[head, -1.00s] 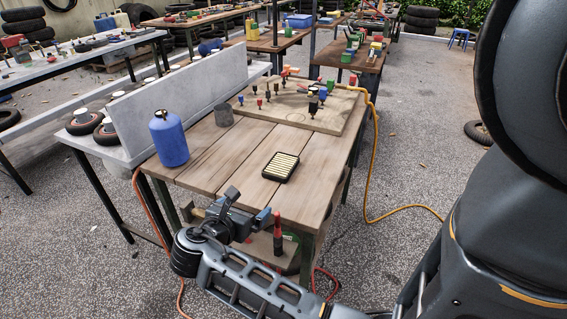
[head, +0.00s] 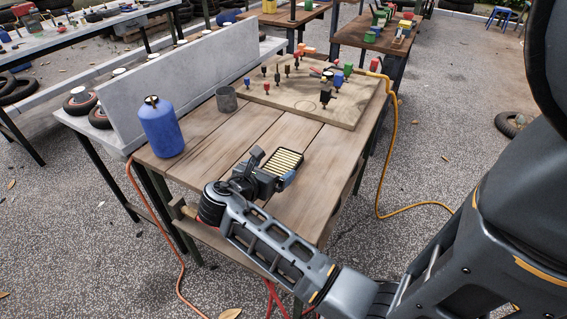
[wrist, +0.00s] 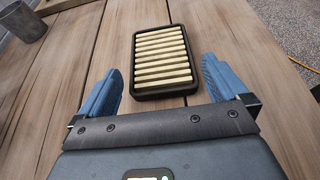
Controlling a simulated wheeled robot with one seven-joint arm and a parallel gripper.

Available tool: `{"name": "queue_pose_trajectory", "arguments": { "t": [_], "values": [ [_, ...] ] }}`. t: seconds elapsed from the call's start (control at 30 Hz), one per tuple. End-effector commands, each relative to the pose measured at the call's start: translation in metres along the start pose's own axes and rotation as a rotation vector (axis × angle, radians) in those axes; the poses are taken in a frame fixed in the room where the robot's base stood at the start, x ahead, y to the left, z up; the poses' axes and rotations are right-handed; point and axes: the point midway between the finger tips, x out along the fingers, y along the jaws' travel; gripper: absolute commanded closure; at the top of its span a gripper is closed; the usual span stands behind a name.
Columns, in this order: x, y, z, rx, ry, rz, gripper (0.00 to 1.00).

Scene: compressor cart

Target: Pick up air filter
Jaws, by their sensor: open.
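The air filter (wrist: 161,58) is a black rectangular frame with pale yellow pleats. It lies flat on the wooden table (wrist: 68,80). In the head view the air filter (head: 284,160) is partly covered by my gripper (head: 270,172). In the wrist view my gripper (wrist: 160,85) is open, with blue fingers spread wider than the filter. The filter lies just beyond and between the fingertips, its near edge about level with them. Nothing is held. How high the fingers are above the table is hard to tell.
A blue gas bottle (head: 161,130) and a grey cup (head: 226,99) stand on the table's left side. A board (head: 310,98) with small coloured fittings lies at the back. A yellow hose (head: 394,140) hangs off the right side. The wood around the filter is clear.

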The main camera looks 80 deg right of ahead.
Motion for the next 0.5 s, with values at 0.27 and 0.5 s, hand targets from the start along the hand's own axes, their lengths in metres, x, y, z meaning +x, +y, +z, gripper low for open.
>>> {"name": "queue_pose_trajectory", "arguments": {
  "t": [0.27,0.5],
  "values": [
    [0.038,-0.001,0.000,0.000,-0.001,-0.003,0.00],
    [0.051,0.000,0.000,0.000,0.000,0.000,0.00]
  ]
}}
